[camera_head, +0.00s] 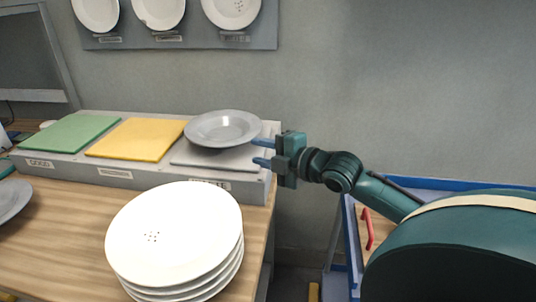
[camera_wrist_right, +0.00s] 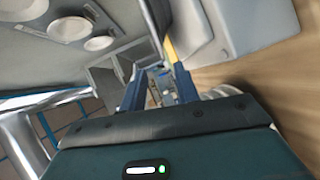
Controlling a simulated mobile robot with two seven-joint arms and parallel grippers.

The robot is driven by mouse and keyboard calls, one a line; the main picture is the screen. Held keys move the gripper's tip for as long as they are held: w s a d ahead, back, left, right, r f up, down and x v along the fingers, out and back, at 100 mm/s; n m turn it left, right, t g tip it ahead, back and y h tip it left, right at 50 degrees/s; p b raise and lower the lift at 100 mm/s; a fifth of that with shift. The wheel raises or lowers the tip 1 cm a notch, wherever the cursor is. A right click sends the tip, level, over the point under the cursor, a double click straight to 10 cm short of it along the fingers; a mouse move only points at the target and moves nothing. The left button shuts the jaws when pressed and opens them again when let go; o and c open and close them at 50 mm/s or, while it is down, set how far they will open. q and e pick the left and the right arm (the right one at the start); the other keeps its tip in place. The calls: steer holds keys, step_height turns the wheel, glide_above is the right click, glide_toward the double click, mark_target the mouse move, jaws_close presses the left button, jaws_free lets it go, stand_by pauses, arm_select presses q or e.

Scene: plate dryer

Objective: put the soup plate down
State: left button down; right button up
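The soup plate (camera_head: 223,127) is grey, with a wide rim and a sunken middle. In the head view it sits level over the grey pad (camera_head: 228,160), at the right end of the long grey stand. My right gripper (camera_head: 261,152) is just right of the plate's rim, its two blue fingers spread apart with nothing visible between them. The right wrist view also shows the fingers apart and empty (camera_wrist_right: 158,86); the plate is not clear there.
The stand (camera_head: 65,165) also bears a green pad (camera_head: 70,133) and a yellow pad (camera_head: 137,139). A stack of white plates (camera_head: 175,235) stands in front. Another grey plate (camera_head: 12,200) is at the left edge. A blue-framed cart (camera_head: 345,235) is on the right.

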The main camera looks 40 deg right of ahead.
steer(key=shift+v, duration=0.9)
